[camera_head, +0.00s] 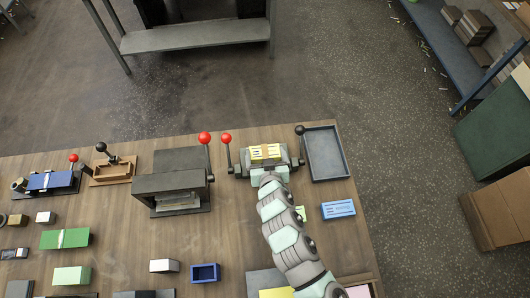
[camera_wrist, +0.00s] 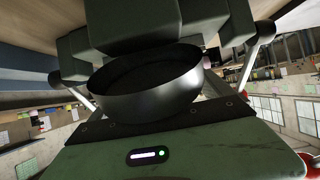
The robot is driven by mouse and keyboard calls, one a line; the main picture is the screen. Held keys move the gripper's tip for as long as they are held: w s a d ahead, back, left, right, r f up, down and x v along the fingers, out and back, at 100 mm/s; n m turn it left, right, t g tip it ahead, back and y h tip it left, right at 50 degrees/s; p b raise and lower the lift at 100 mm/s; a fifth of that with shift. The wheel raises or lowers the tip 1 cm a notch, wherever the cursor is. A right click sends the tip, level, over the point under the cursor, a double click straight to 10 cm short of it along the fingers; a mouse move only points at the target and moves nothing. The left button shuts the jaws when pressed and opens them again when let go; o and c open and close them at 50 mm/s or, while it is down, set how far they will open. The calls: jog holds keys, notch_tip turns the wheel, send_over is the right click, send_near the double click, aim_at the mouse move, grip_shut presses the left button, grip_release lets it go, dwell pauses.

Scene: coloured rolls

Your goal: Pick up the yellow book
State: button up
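A yellow book-like block (camera_head: 264,151) with dark markings lies on top of a grey lever device near the table's far edge in the head view. My arm reaches up from the lower right, and its end, my gripper (camera_head: 268,177), is right at the near side of this block. Whether it touches the block cannot be told. The fingertips are not clear in the head view. The wrist view is filled by dark green and black parts with a small lit display; I cannot make out the yellow book or a grasp there.
Levers with red knobs (camera_head: 226,138) and a black knob (camera_head: 300,130) stand beside the block. A grey tray (camera_head: 325,153) is to the right, a blue box (camera_head: 338,209) below it. A large grey press (camera_head: 171,184) stands left. Bare wood (camera_head: 120,215) shows between items.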

jog(key=c, duration=0.9)
